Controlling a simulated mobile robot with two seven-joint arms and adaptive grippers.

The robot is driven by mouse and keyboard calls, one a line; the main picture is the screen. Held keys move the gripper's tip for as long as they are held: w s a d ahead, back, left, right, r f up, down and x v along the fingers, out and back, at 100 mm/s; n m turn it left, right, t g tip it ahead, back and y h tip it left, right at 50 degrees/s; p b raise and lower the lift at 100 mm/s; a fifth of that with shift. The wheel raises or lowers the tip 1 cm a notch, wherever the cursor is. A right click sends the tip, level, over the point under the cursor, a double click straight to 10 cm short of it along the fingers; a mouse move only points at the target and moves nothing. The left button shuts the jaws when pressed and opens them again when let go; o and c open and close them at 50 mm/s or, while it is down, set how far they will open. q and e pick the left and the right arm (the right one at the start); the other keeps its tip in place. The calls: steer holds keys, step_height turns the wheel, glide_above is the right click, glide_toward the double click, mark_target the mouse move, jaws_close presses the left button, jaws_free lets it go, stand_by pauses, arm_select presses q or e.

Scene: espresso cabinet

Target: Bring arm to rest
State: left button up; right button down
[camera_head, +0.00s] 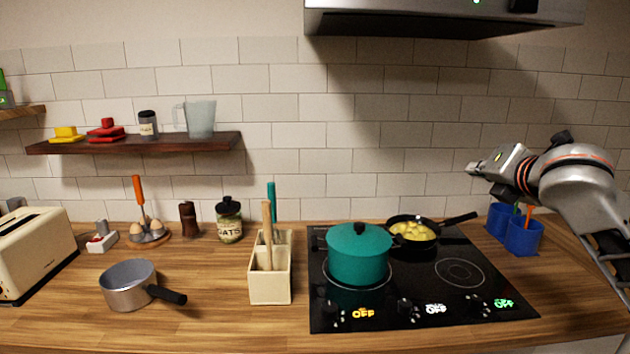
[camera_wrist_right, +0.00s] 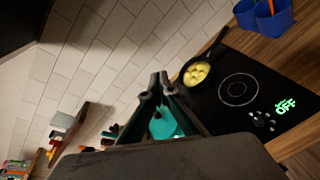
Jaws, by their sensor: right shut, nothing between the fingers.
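My right gripper (camera_head: 474,169) is raised at the right of the head view, above the counter and clear of everything. Its arm comes in from the right edge. In the right wrist view the gripper's fingertips (camera_wrist_right: 158,78) are together with nothing between them. Behind them show the teal pot (camera_wrist_right: 163,126) and the pan of yellow pieces (camera_wrist_right: 197,73). My left gripper does not show in either view.
The black cooktop (camera_head: 480,301) carries the lidded teal pot (camera_head: 360,256) and the black pan (camera_head: 413,231). Blue cups (camera_head: 523,238) stand below my right arm. A utensil holder (camera_head: 270,286), grey saucepan (camera_head: 128,284) and toaster (camera_head: 32,255) are left. The range hood (camera_head: 440,17) hangs above.

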steer(key=s+a+f+m+g, duration=0.1)
steer(key=s+a+f+m, duration=0.2)
steer(key=f, duration=0.7)
steer(key=s+f+m+g, duration=0.1)
steer(key=s+f+m, duration=0.35)
steer(key=f, duration=0.55)
steer(key=s+a+f+m+g, duration=0.1)
steer(key=s+a+f+m, duration=0.2)
steer(key=f, duration=0.6)
steer(key=s+d+f+m+g+h, duration=0.1)
steer(key=s+d+f+m+g, duration=0.25)
steer(key=s, duration=0.55)
steer(key=s+d+f+m+h, duration=0.2)
steer(key=s+f+m, duration=0.2)
steer(key=s+f, duration=0.35)
steer(key=s+d+f+m+g+h, duration=0.1)
steer(key=s+d+f+m, duration=0.3)
steer(key=s, duration=0.6)
steer(key=w+a+f+m+t+y, duration=0.2)
steer(key=a+f+y, duration=0.4)
steer(key=a+f, duration=0.9)
steer(key=shift+a+f+m+t+y, duration=0.2)
steer(key=shift+a+m+t+y, duration=0.15)
steer(key=shift+a+t, duration=0.6)
steer(key=shift+w+a, duration=0.15)
